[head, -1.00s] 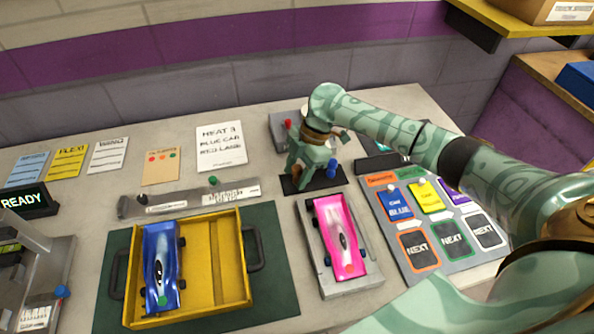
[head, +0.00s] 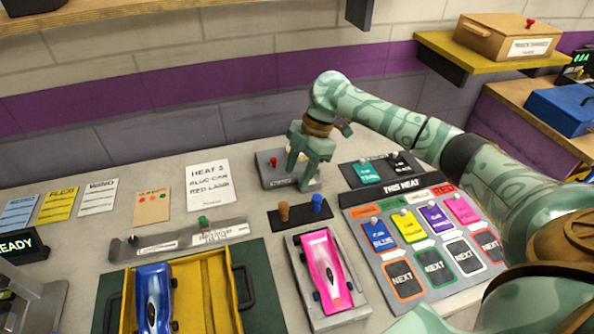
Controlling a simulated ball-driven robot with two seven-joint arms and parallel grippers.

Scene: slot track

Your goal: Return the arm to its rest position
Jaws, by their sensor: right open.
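My right gripper (head: 302,177) is at the end of the green patterned arm that comes in from the right in the head view. It points down, open, with nothing seen between its fingers. It hangs in front of a grey box with a red knob (head: 273,161) and partly hides it. I cannot tell its exact height above the table. The black plate with an orange peg (head: 284,211) and a blue peg (head: 317,204) is in front of it. My left gripper is not in view.
A pink car (head: 324,268) lies in a grey tray (head: 343,319). A blue car (head: 154,297) lies in a yellow tray (head: 234,315) at the lower left. A card board (head: 447,276) lies at right, under my arm. A yellow shelf (head: 437,49) juts from the wall at upper right.

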